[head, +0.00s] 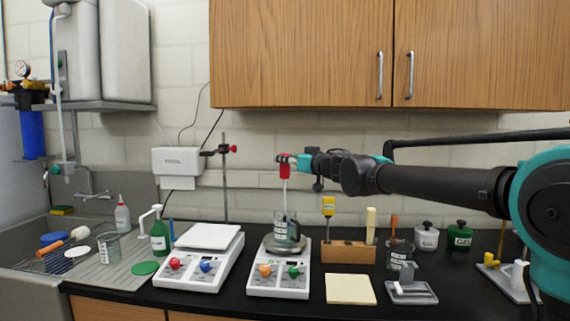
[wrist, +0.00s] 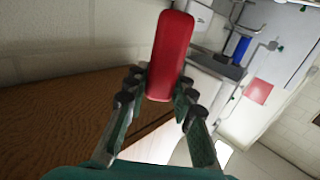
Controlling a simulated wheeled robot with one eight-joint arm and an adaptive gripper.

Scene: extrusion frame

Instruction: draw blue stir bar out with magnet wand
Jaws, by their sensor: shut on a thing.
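My gripper (head: 297,161) is shut on the red handle of the magnet wand (head: 285,169). The red handle also fills the space between my fingers in the wrist view (wrist: 170,58). The wand hangs upright with its pale shaft pointing down. Its lower end reaches into the mouth of a glass beaker (head: 287,232). The beaker stands on the round plate of the stirrer with orange and green knobs (head: 281,284). The blue stir bar cannot be made out clearly; the beaker's label and glass blur what is inside.
A second stirrer (head: 198,262) with red and blue knobs stands left, with a clamp stand (head: 224,180) behind. A wooden block (head: 348,252) holding tools and a pale yellow pad (head: 350,289) are to the right. Wooden cupboards (head: 300,50) hang above my gripper.

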